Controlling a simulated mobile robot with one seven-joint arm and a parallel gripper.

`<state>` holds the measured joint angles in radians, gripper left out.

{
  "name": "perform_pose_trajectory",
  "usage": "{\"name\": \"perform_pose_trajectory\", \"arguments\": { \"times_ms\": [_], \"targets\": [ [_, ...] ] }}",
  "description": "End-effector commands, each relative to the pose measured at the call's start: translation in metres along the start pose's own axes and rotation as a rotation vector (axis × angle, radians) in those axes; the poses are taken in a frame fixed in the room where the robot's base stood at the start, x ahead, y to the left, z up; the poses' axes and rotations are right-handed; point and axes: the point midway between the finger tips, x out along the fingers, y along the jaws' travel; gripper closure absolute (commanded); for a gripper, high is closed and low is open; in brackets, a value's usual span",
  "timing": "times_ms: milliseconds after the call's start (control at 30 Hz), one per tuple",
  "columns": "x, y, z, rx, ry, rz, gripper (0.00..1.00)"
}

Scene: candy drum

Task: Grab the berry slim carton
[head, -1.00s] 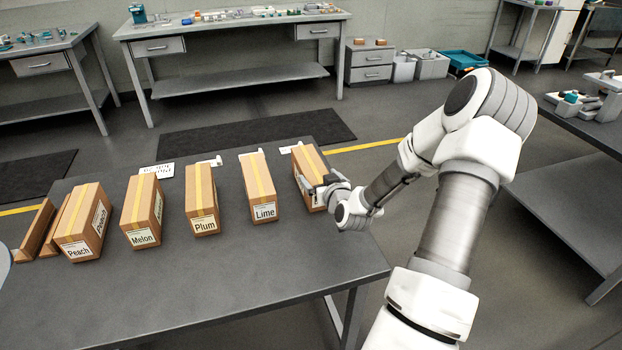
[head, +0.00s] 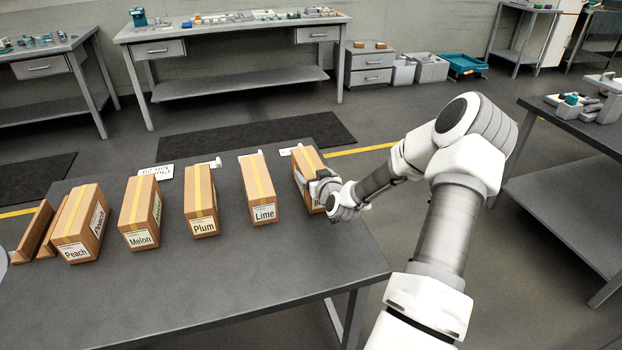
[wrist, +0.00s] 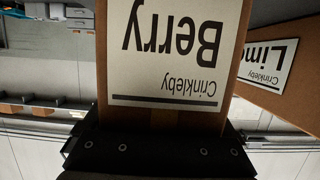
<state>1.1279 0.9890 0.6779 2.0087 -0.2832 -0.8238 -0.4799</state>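The berry carton (head: 308,162) is a slim brown box with a yellow tape strip, standing at the right end of the row on the grey table. My gripper (head: 322,186) is at its near right side and hides part of its label. In the wrist view the berry carton (wrist: 176,118) is close up, its white "Crinkleby Berry" label upside down. The dark gripper (wrist: 165,145) lies across the bottom of that view, right against the carton. The fingertips are not clear, so I cannot tell whether they press on it.
The lime carton (head: 260,190) stands just left, with a gap. Plum (head: 201,200), melon (head: 141,212) and peach (head: 82,223) cartons stand further left. White cards lie behind the row. The table's front (head: 230,285) is clear.

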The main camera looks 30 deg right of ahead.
Motion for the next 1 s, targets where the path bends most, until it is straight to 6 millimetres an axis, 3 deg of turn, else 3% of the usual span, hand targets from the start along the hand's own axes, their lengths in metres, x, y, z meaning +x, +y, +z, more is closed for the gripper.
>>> {"name": "perform_pose_trajectory", "arguments": {
  "times_ms": [33, 367, 767, 1000],
  "targets": [
    [0.0, 0.0, 0.0, 0.0, 0.0, 0.0, 0.36],
    [0.0, 0.0, 0.0, 0.0, -0.001, 0.0, 0.95],
    [-0.002, 0.0, -0.008, -0.002, 0.003, 0.0, 0.97],
    [-0.011, 0.0, -0.036, -0.004, 0.004, 0.0, 0.97]
  ]
}}
